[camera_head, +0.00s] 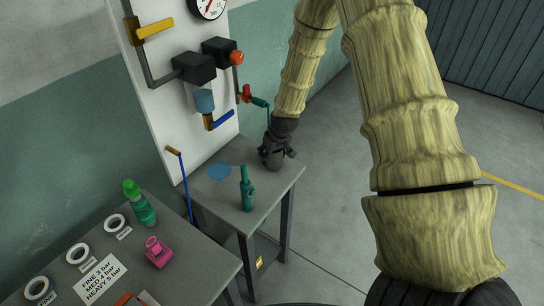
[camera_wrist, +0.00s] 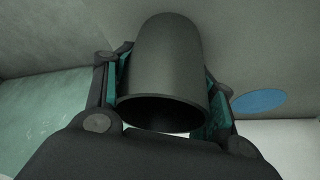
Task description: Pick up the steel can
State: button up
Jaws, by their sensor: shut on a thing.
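The steel can is a dark grey cylinder (camera_wrist: 167,60) between my gripper's two fingers in the wrist view. Its open, dark end faces the camera. My gripper (camera_wrist: 165,95) is shut on it, with green pads against both sides. In the head view my gripper (camera_head: 277,153) is low over the back right of the small grey table (camera_head: 225,205). The can is hard to tell from the dark fingers there. Whether the can touches the tabletop cannot be told.
A panel with valves and a gauge (camera_head: 150,80) rises behind. The nearer table holds a green bottle (camera_head: 140,205), a pink object (camera_head: 157,253) and white rings (camera_head: 78,255).

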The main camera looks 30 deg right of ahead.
notch_tip(320, 180, up, 9)
jog(key=b, duration=0.2)
jog(key=shift+r, duration=0.15)
